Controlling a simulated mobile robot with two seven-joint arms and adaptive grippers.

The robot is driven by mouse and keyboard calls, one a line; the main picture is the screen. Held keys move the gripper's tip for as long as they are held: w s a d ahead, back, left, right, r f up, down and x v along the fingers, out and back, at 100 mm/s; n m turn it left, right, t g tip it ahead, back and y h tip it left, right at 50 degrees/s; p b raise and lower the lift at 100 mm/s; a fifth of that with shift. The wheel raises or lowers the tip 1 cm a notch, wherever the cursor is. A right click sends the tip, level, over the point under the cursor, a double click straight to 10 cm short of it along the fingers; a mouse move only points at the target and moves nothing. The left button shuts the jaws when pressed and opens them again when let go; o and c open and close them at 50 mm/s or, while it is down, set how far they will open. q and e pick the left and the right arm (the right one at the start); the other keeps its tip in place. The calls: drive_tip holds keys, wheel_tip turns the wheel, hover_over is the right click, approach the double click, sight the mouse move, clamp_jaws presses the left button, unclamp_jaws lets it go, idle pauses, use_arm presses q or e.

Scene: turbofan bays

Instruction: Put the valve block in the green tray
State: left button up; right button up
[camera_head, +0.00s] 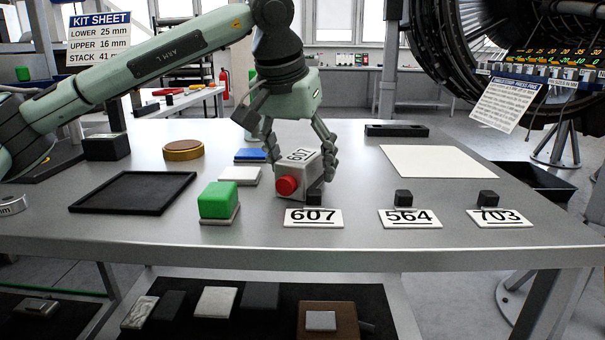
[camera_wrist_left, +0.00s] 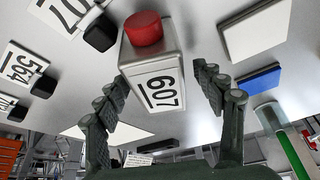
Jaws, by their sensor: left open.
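The valve block appears to be the light grey block (camera_head: 294,181) marked 607 with a red knob, standing on the table behind the 607 card. It also shows in the left wrist view (camera_wrist_left: 152,62). My left gripper (camera_head: 300,163) is open above it, with its fingers down on opposite sides of the block. In the left wrist view a gap shows between the block and the right-hand finger; contact at the left-hand finger is unclear. No green tray is clearly seen in the head view. A green strip (camera_wrist_left: 297,155) shows at the wrist view's right edge; I cannot tell what it is.
A green block (camera_head: 218,200) on a pale pad stands left of the valve block. A black tray (camera_head: 133,192) lies farther left. Number cards 607 (camera_head: 313,218), 564 (camera_head: 410,218) and 703 (camera_head: 501,218) line the front. A white sheet (camera_head: 440,162) lies right.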

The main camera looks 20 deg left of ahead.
use_arm(q)
drive_tip(key=shift+f, duration=0.15)
clamp_jaws()
idle(0.4)
drive_tip(key=shift+r, duration=0.2)
